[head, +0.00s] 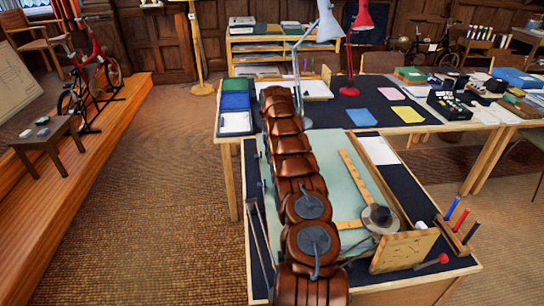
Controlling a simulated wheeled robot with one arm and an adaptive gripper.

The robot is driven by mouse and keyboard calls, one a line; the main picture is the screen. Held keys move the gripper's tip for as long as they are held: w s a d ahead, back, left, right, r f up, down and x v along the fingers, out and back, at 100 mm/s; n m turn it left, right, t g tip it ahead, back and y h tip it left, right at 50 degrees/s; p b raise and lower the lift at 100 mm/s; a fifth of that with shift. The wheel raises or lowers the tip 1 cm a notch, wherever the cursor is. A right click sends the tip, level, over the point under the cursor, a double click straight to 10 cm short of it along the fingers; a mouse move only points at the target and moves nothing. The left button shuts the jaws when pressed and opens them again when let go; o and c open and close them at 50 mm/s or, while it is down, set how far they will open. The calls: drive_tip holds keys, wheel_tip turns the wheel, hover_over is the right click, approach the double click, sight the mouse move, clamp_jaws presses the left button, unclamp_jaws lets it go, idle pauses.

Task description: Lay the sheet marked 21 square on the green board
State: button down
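The pale green board (341,205) lies on the dark-topped near table, partly hidden behind my arm. A wooden strip (360,177) runs along its right part, and a shorter strip (348,225) lies near its front right. A white sheet (379,150) lies on the dark top beyond the board's upper right; no number is readable on it. I cannot tell which sheet is marked 21. My copper-coloured arm stretches from the front edge over the board toward the back table. I cannot make out my gripper's fingers.
The back table holds blue (362,117), yellow (407,114) and pink (391,93) sheets, trays (235,122) and lamps.

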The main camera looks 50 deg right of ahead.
sight(267, 175)
drive_tip(key=shift+f, duration=2.2)
drive_tip(key=shift+a+f, duration=0.1)
drive_tip(key=shift+f, duration=0.2)
drive_tip(key=shift+w+a+f+b, duration=0.3)
drive_tip(key=shift+w+a+b, duration=0.25)
drive_tip(key=shift+w+a, duration=0.1)
drive_tip(key=shift+f, duration=0.35)
drive_tip(key=c, duration=1)
unclamp_jaws()
drive_tip(key=shift+c, duration=0.2)
wheel_tip(267, 175, up, 8)
drive_tip(key=shift+f, duration=0.25)
